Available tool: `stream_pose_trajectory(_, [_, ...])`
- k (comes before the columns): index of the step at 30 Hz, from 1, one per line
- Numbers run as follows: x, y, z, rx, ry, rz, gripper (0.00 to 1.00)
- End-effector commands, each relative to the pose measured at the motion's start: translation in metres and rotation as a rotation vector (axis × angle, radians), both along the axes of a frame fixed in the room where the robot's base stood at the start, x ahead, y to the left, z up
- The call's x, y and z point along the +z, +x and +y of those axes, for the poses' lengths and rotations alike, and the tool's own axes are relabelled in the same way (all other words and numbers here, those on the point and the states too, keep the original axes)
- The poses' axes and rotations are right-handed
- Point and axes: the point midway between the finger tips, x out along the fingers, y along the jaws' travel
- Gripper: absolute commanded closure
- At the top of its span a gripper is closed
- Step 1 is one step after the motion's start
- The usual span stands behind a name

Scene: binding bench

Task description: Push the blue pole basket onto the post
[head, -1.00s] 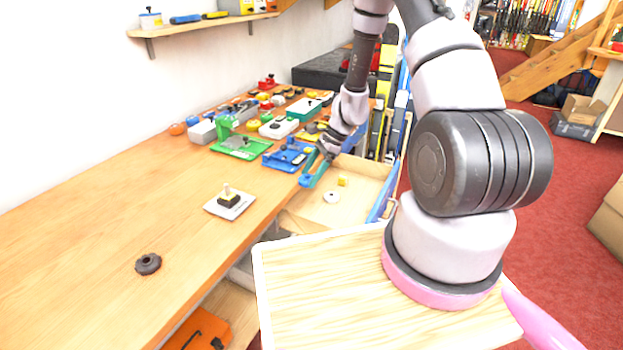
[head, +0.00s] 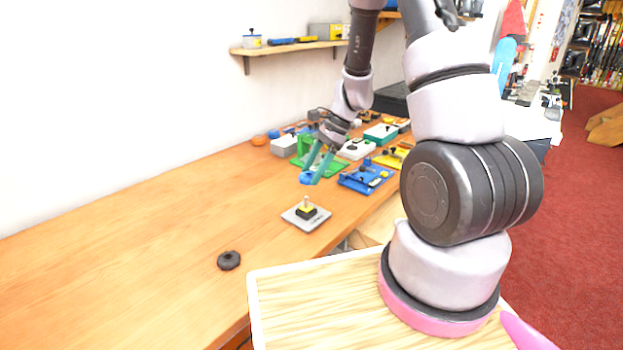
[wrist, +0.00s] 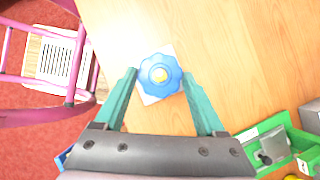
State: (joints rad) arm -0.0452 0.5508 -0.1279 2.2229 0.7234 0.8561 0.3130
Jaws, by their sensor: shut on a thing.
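My gripper (head: 312,180) is shut on the blue pole basket (head: 306,178) and holds it up over the bench. The basket is a scalloped ring; in the wrist view the blue basket (wrist: 161,75) sits between the teal fingertips, with something yellowish showing through its centre hole. In the head view the basket is above the post, with a gap between. In the wrist view the plate (wrist: 149,99) lies behind the basket, which hides the post.
A dark ring (head: 229,260) lies on the bench (head: 150,255), left of the plate. A blue fixture (head: 366,177) and a green fixture (head: 322,163) stand behind, with several other items. The left side of the bench is clear. A wall shelf (head: 290,46) hangs above.

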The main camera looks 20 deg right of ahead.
Motion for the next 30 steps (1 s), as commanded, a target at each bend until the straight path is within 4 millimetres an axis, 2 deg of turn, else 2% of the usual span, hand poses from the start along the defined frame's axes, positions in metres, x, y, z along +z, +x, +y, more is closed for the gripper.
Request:
stream_pose_trajectory(5, [-0.001, -0.002, 0.000, 0.000, 0.001, 0.002, 0.81])
stream_pose_trajectory(21, [-0.043, -0.002, 0.000, -0.001, 0.001, 0.002, 0.81])
stream_pose_trajectory(30, [-0.048, -0.002, 0.000, 0.000, 0.000, 0.001, 0.81])
